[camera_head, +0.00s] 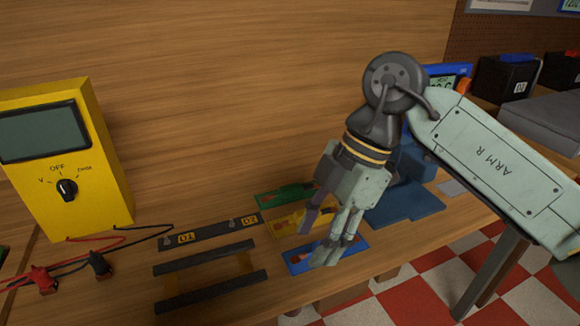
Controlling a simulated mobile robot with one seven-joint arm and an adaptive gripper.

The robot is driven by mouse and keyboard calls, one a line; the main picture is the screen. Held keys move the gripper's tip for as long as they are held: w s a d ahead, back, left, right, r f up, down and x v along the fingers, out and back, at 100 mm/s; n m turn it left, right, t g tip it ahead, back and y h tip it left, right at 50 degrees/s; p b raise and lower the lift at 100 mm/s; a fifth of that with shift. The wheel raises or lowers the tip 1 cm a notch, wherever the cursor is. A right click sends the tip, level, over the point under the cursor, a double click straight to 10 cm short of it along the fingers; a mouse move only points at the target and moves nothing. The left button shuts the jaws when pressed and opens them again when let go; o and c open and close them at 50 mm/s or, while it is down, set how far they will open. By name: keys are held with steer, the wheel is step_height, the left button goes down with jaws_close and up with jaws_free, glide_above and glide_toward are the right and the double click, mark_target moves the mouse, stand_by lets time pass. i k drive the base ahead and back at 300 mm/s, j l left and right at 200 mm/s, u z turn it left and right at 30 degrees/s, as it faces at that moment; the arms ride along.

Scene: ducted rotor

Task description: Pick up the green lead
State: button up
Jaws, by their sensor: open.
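A flat green piece (284,197) lies on the wooden bench near the back wall, in a row with a yellow one and a blue one. My gripper (317,240) is open and points down over the yellow and blue pieces, to the right of and nearer the front than the green piece. Nothing shows between its fingers. The gripper hides the right end of the green piece and part of the yellow one.
The yellow piece (295,222) and blue piece (298,262) lie close to my fingers. A yellow meter (68,165) with red and black leads stands further left. A blue stand (405,205) is to the right.

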mark_target(294, 190)
steer(key=i, duration=0.9)
